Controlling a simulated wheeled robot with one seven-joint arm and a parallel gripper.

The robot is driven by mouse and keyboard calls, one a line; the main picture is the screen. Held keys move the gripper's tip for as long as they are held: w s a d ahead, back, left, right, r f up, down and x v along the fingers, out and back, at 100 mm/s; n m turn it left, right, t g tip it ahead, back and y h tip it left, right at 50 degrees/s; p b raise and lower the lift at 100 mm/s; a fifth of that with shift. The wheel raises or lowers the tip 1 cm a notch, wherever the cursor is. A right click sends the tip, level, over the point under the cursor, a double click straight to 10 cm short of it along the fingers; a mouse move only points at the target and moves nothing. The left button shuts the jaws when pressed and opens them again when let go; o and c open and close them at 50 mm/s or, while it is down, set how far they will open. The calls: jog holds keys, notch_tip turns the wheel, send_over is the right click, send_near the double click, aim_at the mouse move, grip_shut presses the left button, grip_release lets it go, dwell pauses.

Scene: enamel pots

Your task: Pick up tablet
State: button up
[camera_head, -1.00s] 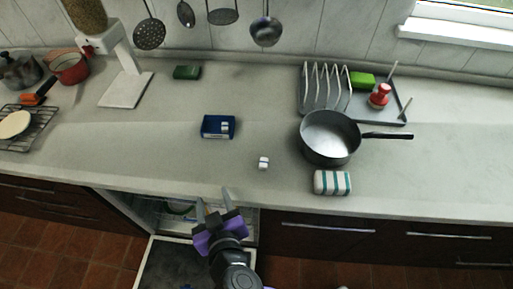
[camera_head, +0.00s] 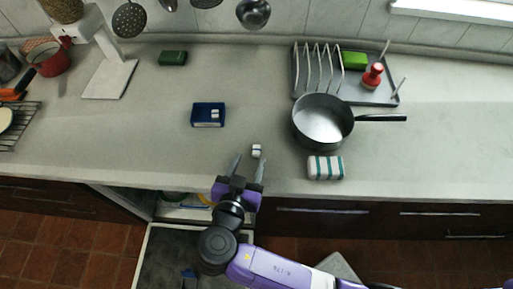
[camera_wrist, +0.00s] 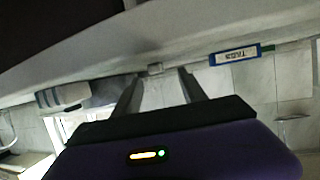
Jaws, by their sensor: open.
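A small white tablet (camera_head: 256,151) lies on the counter, near its front edge. In the wrist view the tablet (camera_wrist: 155,69) shows small and pale between the fingertips, farther off. My gripper (camera_head: 249,160) is open and empty at the counter's front edge, its fingers pointing at the tablet. The tablet lies just past the fingertips, closer to the right one; I cannot tell the exact gap. A blue box (camera_head: 201,122) sits farther back and left, with a small white piece in it. The box (camera_wrist: 236,54) also shows in the wrist view.
A dark pan (camera_head: 322,121) and a striped cloth-like item (camera_head: 325,168) are on the right. A dish rack (camera_head: 346,86) stands behind the pan. A green sponge-like block (camera_head: 173,58) is at the back. An open drawer or door (camera_head: 190,243) is below the counter. Counter around the tablet is clear.

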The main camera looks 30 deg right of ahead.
aim_at(256, 149)
jog(key=x, duration=0.1)
jog(key=p+x, duration=0.1)
jog(key=x, duration=0.1)
jog(key=shift+w+d+r, duration=0.1)
jog(key=shift+d, duration=0.35)
jog(key=shift+w+d+f, duration=0.3)
grip_shut()
